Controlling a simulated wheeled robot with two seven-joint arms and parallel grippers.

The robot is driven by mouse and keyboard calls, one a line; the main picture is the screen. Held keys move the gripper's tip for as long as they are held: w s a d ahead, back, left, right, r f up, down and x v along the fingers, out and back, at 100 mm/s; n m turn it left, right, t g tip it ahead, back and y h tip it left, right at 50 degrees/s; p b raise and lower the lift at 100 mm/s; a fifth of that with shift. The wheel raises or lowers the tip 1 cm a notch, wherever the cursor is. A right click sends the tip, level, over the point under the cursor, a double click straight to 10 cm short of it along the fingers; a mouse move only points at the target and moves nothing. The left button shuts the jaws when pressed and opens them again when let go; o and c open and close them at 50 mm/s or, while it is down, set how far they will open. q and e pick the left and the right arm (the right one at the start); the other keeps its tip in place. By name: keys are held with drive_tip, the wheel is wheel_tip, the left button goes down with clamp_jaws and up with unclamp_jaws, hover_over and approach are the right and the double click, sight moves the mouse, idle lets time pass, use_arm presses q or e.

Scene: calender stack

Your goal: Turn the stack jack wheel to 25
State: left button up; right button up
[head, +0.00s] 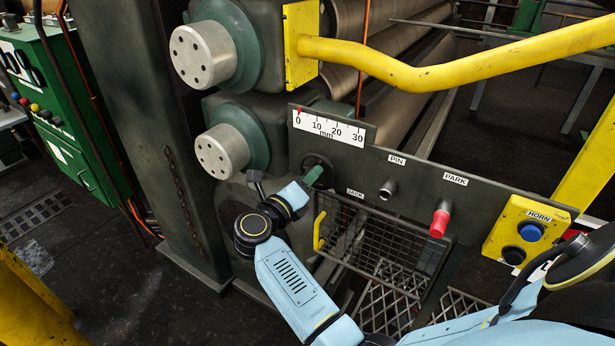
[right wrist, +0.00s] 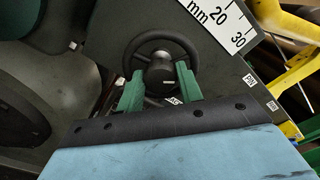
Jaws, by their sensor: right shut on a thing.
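The jack wheel (head: 317,160) is a small dark handwheel on the panel above the JACK label (head: 355,193). It also shows in the right wrist view, as a black ring with a hub (right wrist: 160,50). My right gripper (head: 312,176) is at the wheel and partly covers it. In the right wrist view its green fingers (right wrist: 159,70) stand on either side of the hub, shut on the wheel. The millimetre scale (head: 330,128) above runs from 0 to 30, and its red pointer (head: 299,110) stands at 0. My left gripper is not in view.
To the right on the panel are a bare PIN socket (head: 388,189), a red PARK handle (head: 440,220) and a yellow HORN box (head: 527,235). A yellow bar (head: 450,75) crosses above. A wire mesh basket (head: 375,245) hangs below. Metal roll ends (head: 222,150) stand at left.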

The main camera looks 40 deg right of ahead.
drive_tip(key=o, duration=1)
drive_tip(key=b+v, duration=0.1)
drive_tip(key=v, duration=1.1)
